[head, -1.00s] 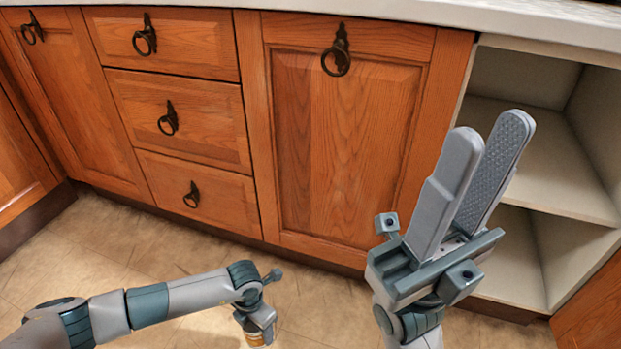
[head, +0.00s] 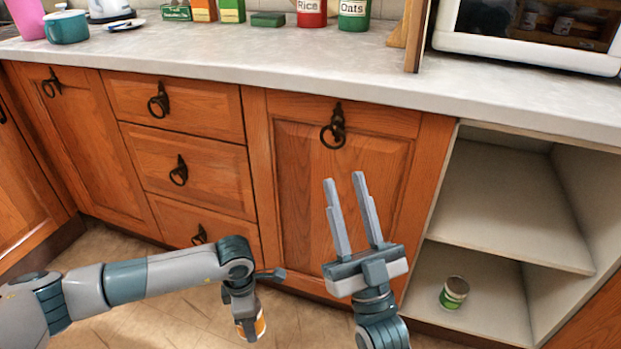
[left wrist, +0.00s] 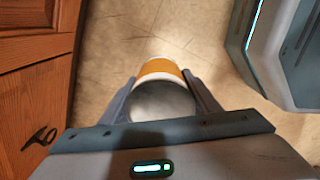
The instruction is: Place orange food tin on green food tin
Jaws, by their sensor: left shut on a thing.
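The orange food tin (head: 259,326) is held low over the floor by my left gripper (head: 248,325), which hides part of it. In the left wrist view the tin (left wrist: 160,72) sits between the two fingers, its grey end facing the camera. The green food tin (head: 453,293) stands upright on the bottom shelf of the open cabinet at the right, with nothing on it. My right gripper (head: 346,190) is open and empty, fingers pointing up, in front of the wooden cupboard door and left of the open cabinet.
The open cabinet has a middle shelf (head: 510,210) above the green tin. Drawers and doors are shut; the floor is clear.

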